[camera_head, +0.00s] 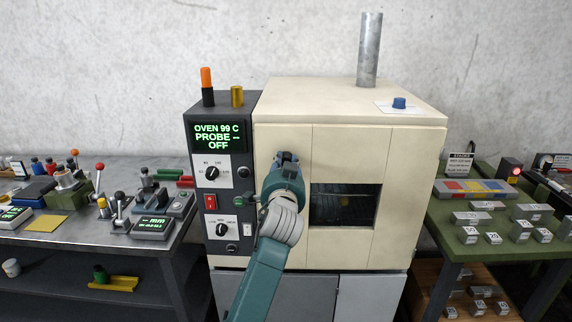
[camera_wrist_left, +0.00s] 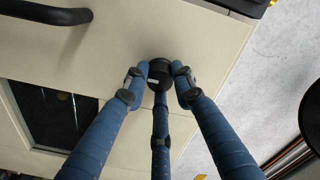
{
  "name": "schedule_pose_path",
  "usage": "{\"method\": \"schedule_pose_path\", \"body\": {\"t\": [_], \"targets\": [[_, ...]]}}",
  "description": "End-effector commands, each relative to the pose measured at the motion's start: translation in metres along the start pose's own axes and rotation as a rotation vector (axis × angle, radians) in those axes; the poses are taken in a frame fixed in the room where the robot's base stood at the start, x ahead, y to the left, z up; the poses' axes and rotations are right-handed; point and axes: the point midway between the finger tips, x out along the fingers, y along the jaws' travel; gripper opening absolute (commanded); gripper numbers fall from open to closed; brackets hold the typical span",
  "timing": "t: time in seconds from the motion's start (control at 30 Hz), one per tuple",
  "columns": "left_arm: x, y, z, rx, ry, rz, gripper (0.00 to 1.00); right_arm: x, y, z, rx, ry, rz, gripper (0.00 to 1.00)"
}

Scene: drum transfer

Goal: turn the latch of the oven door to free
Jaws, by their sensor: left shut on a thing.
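The cream oven (camera_head: 349,101) stands against the wall, and its door is shut with a dark window (camera_head: 343,207). My left gripper (camera_head: 287,160) is at the left part of the door front, above and left of the window. In the left wrist view its blue fingers are shut around a small black round latch (camera_wrist_left: 160,70) with a pale mark on its face. In the head view the latch is hidden behind my gripper. I cannot tell how far the latch is turned. My right gripper is not in view.
A dark control panel (camera_head: 197,163) with a lit display adjoins the oven's left side. A black bar handle (camera_wrist_left: 45,12) stands out from the oven front in the left wrist view. Benches with tools (camera_head: 150,205) and labelled blocks (camera_head: 490,225) flank the oven.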

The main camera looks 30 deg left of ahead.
Motion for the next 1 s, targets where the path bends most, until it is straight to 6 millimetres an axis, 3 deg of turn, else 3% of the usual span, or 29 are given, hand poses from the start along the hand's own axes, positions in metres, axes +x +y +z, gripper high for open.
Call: {"method": "schedule_pose_path", "body": {"t": [0.03, 0.07, 0.13, 0.43, 0.57, 1.0], "targets": [[0.000, 0.001, 0.003, 0.000, -0.006, 0.002, 0.00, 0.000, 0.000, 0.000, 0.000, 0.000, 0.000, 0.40], [0.000, 0.001, 0.003, 0.000, -0.006, 0.003, 0.29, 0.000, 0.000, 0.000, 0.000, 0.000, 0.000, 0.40], [0.000, 0.001, 0.003, 0.000, -0.006, 0.002, 0.43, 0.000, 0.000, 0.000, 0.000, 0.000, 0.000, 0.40], [-0.001, 0.001, 0.001, 0.001, -0.002, 0.001, 0.44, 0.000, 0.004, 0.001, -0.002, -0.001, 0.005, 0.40], [-0.010, 0.001, 0.001, 0.000, -0.001, 0.002, 0.44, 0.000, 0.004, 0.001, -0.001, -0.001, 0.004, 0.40], [-0.097, 0.001, 0.003, -0.001, -0.004, 0.004, 0.44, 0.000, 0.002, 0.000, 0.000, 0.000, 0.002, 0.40]]}}
